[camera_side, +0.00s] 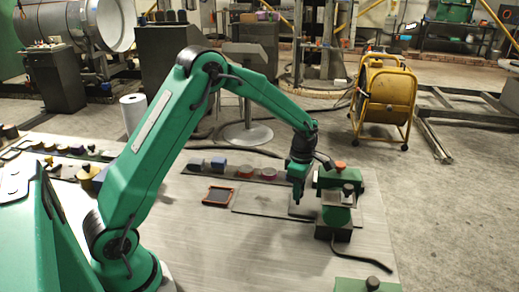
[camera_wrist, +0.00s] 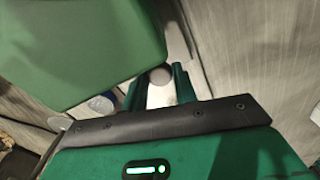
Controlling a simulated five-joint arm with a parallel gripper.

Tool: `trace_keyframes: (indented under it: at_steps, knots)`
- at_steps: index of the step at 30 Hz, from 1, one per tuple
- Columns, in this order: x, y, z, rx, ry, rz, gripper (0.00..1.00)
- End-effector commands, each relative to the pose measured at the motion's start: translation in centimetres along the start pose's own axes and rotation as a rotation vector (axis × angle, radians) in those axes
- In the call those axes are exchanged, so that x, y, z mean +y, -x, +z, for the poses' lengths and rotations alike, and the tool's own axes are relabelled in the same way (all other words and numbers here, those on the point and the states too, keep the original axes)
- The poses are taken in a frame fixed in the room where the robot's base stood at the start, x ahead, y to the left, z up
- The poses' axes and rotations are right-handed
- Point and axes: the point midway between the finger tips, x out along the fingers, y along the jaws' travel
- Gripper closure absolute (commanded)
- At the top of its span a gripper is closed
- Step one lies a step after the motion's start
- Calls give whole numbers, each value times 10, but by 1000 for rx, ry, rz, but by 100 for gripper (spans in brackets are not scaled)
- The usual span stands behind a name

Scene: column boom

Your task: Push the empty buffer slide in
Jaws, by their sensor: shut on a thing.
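A green machine (camera_side: 338,180) with an orange-red knob on top stands on the table in the side view, on a dark base. A pale flat plate with a dark knob shows at its front; I cannot tell which part is the buffer slide. My gripper (camera_side: 297,198) points down just left of this machine. In the wrist view my gripper (camera_wrist: 158,84) has its two green fingers around a small round grey knob (camera_wrist: 160,75), which sits at a pale strip beside a large green block (camera_wrist: 80,45). The fingers are shut on the knob. Its contact points are partly hidden.
A dark strip with coloured round and square pieces (camera_side: 235,170) lies behind on the table. A small orange-edged tray (camera_side: 218,196) and a flat grey plate (camera_side: 262,201) lie left of my gripper.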

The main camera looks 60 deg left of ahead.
Motion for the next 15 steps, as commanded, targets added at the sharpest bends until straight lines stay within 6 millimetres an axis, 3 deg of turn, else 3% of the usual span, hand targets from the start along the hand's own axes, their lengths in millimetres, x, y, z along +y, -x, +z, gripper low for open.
trace_keyframes:
  at_steps: [6, 7, 10, 15]
  knots:
    - [2, 1, 7, -7, -9, 15, 100]
    - [2, 1, 7, -7, -9, 15, 70]
    - [2, 1, 7, -7, -9, 14, 51]
    - [1, 0, 5, -6, -7, 11, 50]
